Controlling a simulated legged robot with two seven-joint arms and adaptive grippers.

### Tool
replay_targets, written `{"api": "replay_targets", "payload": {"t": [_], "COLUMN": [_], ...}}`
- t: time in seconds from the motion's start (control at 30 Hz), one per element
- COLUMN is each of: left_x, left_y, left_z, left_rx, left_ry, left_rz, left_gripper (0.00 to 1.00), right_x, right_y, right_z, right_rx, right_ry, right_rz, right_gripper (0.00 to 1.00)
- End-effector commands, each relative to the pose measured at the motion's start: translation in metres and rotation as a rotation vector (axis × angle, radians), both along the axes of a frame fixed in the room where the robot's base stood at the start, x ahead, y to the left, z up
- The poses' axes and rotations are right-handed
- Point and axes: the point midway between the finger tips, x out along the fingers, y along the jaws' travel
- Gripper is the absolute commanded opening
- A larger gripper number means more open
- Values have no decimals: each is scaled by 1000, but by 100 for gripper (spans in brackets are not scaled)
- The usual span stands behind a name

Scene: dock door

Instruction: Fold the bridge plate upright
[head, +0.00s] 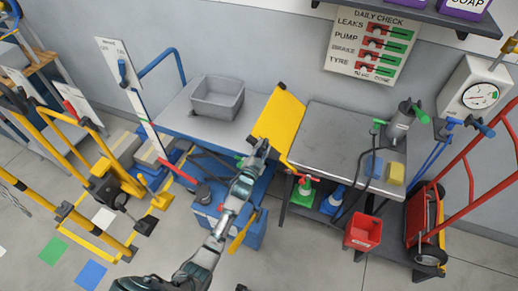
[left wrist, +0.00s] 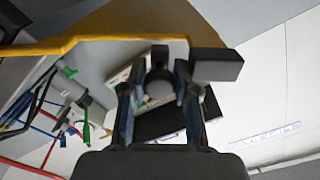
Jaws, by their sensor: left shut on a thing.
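The yellow bridge plate (head: 279,119) stands steeply tilted between the blue lift table (head: 180,119) and the grey-topped bench (head: 330,131). A dark piece shows at its top corner. My left gripper (head: 262,146) is at the plate's lower left side, shut on the plate; the exact contact is hard to make out. In the left wrist view the gripper (left wrist: 160,105) has its fingers up against dark parts by the plate's yellow-brown edge (left wrist: 60,46). My right gripper is not in view.
A grey bin (head: 217,98) sits on the lift table. The bench holds a grey canister (head: 400,124), a blue block and a yellow sponge (head: 396,173). A red bucket (head: 362,232) hangs at its front. A red hand truck (head: 425,215) stands right; yellow rails stand left.

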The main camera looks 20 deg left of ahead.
Motion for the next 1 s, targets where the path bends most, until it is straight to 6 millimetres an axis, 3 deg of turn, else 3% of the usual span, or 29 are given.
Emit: {"api": "replay_targets", "payload": {"t": [0.03, 0.2, 0.4, 0.63, 1.0], "left_x": [0, 0, -1, -2, -3], "left_y": [-6, -22, -44, -68, -98], "left_z": [13, 23, 30, 33, 31], "left_rx": [42, 202, 391, 602, 852], "left_ry": [-10, -14, -19, -24, -29], "left_rz": [-2, -4, -4, -4, -5], "left_gripper": [0, 0, 0, 0, 0], "right_x": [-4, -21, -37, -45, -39], "right_y": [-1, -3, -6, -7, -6], "right_z": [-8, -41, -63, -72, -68], "right_rx": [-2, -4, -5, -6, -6], "right_ry": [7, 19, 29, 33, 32], "right_rz": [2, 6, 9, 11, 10], "right_gripper": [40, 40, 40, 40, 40]}}
